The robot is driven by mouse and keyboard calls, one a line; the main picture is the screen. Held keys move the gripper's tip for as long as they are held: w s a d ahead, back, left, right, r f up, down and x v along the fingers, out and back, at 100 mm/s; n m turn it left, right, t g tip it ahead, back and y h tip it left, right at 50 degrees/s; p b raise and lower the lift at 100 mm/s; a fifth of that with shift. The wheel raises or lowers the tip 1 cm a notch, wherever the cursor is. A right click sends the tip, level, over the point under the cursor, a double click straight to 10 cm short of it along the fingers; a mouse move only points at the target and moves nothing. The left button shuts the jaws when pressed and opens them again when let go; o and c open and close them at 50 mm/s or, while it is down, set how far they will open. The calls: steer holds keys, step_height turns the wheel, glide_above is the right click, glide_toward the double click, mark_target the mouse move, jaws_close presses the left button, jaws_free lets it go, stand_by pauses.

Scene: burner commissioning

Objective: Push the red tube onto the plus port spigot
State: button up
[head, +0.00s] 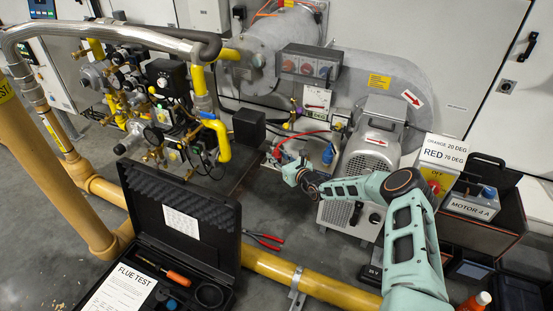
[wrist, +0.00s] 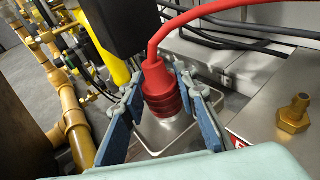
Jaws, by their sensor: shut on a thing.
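In the wrist view the red tube (wrist: 200,22) curves down into a thick red end with a ribbed collar (wrist: 160,85). My gripper (wrist: 163,112) has its blue-padded fingers on either side of this end and is shut on it. The end points down over a pale metal plate; whether it touches anything below is hidden. A brass spigot (wrist: 293,115) stands bare on a metal surface at the right, apart from the tube end. I cannot read which port it is. In the head view my gripper (head: 283,163) is small beside the blower, and the red tube (head: 300,134) arcs above it.
The grey blower (head: 372,150) stands close to the right of my gripper. Valves and yellow pipes (head: 215,130) stand to the left. An open black case (head: 185,225) and red pliers (head: 264,240) lie on the floor. Dark cables (wrist: 240,40) run behind the tube.

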steer(key=c, duration=0.3)
steer(key=shift+r, duration=0.15)
